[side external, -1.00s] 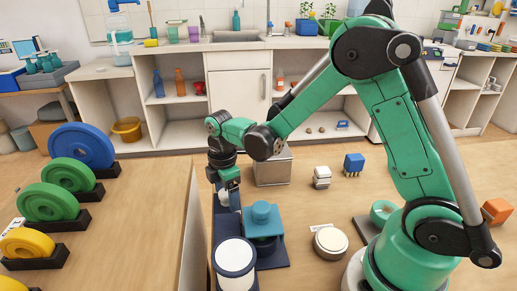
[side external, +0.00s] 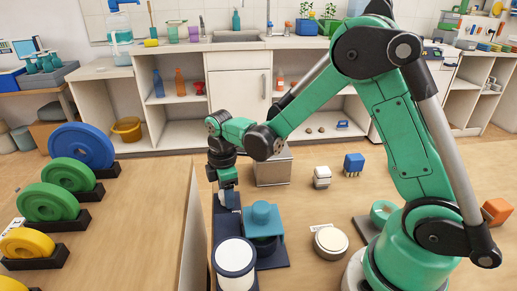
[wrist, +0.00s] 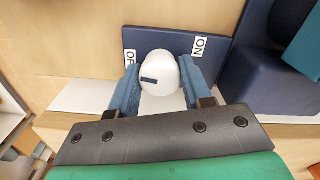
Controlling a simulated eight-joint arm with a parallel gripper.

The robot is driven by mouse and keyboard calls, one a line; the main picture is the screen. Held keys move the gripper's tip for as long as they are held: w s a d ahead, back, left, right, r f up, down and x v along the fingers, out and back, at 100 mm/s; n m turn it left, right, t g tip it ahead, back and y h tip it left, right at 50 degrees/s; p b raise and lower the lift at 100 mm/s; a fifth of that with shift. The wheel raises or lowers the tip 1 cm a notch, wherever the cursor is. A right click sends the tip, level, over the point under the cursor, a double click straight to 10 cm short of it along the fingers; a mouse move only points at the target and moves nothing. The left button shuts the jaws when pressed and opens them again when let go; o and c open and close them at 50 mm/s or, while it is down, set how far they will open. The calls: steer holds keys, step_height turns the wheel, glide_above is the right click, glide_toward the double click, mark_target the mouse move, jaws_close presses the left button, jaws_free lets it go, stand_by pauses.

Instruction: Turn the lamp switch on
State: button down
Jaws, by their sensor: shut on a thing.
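The switch is a round white knob (wrist: 160,74) with a dark pointer mark, on a dark blue plate (wrist: 165,42) in the wrist view. An OFF label (wrist: 130,60) is to the left of the knob and an ON label (wrist: 198,46) to its upper right. The pointer mark lies on the knob's left side, toward OFF. My gripper (wrist: 161,82) is shut on the knob, one blue finger on each side. In the side view my gripper (side external: 228,200) points down at the plate's far end, and hides most of the knob.
A teal block-like device (side external: 262,222) stands close right of my gripper, and a white cylinder with dark bands (side external: 235,258) stands in front. A grey metal box (side external: 272,170) is behind.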

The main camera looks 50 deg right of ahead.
steer(key=m, duration=0.4)
steer(key=shift+m, duration=0.3)
steer(key=m, duration=0.3)
steer(key=shift+m, duration=0.3)
steer(key=m, duration=0.4)
steer(key=shift+m, duration=1.8)
steer(key=shift+c, duration=1.9)
jaws_free()
steer(key=shift+r, duration=2.85)
